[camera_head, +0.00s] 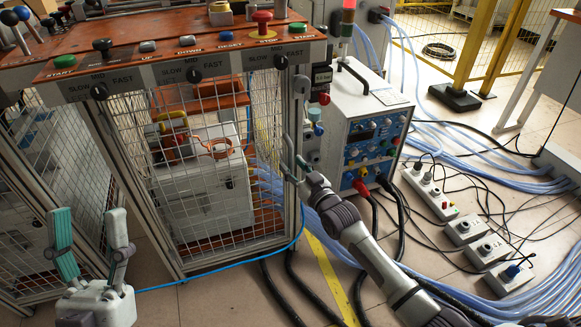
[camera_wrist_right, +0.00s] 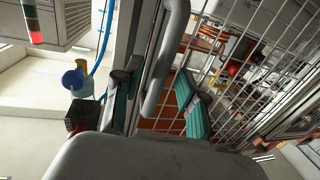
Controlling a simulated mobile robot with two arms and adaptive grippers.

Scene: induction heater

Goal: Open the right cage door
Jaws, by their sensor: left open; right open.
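The right cage door (camera_head: 205,210) is a wire mesh panel in a grey metal frame, below the control panel, and looks shut. Its mesh also shows in the right wrist view (camera_wrist_right: 245,70). My right gripper (camera_head: 295,155) is open at the door's right edge. In the right wrist view, a rounded grey handle bar (camera_wrist_right: 167,55) runs between its dark left finger and teal right finger; I cannot tell whether they touch it. My left gripper (camera_head: 90,217) is open and empty at the lower left, in front of the left cage.
The button panel (camera_head: 190,45) with knobs is above the door. Behind the mesh stand a white box (camera_head: 205,195) and a copper coil (camera_head: 220,148). A power unit (camera_head: 370,125), cables and hoses crowd the right. Some floor before the door is clear.

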